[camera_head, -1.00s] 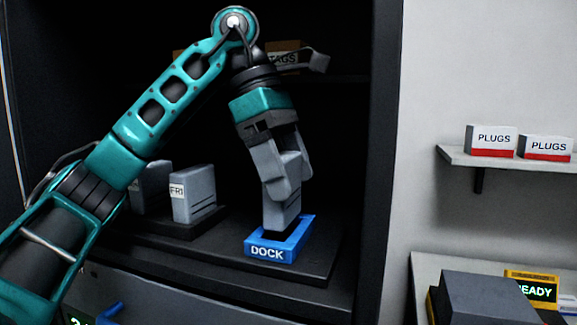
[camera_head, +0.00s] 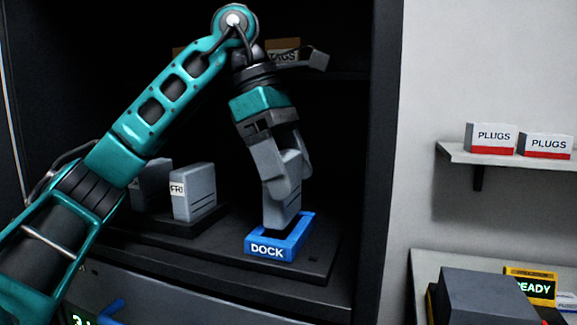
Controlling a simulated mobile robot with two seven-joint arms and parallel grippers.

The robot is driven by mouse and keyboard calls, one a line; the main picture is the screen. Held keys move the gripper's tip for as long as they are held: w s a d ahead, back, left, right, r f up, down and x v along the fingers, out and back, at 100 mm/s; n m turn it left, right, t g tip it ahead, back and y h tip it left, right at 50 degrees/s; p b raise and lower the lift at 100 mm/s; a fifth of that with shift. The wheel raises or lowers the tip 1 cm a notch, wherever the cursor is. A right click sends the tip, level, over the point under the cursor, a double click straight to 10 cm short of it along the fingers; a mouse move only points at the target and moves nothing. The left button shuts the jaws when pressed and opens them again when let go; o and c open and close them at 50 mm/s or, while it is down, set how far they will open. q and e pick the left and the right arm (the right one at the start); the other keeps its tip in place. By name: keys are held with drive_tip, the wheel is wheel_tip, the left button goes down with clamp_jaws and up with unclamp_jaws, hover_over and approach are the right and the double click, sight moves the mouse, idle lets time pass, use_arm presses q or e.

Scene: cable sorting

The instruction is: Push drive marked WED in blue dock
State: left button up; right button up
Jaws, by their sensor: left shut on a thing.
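The blue dock (camera_head: 268,251) sits on the dark shelf inside the cabinet, with "DOCK" on its front. A grey drive (camera_head: 283,212) stands upright at the dock's opening, its lower end at the slot. How deep it sits in the slot I cannot tell. My left gripper (camera_head: 285,185) points down and is shut on this drive from above. No label shows on the held drive, so I cannot read its marking. My right gripper is not in view.
A drive labelled FRI (camera_head: 194,192) stands in a dark rack left of the dock, with another grey drive (camera_head: 152,184) beside it. Boxes labelled PLUGS (camera_head: 491,138) stand on a wall shelf at right. A yellow unit reading READY (camera_head: 533,287) is at lower right.

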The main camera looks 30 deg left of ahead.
use_arm(q)
drive_tip(key=shift+f+b, duration=0.6)
drive_tip(key=shift+f, duration=0.8)
idle(1.4)
drive_tip(key=o, duration=0.9)
drive_tip(key=shift+o, duration=0.2)
wheel_tip(320, 180, up, 3)
drive_tip(key=p, duration=0.2)
drive_tip(key=shift+f+p, duration=0.2)
drive_tip(key=shift+p, duration=0.1)
drive_tip(key=shift+r, duration=2.2)
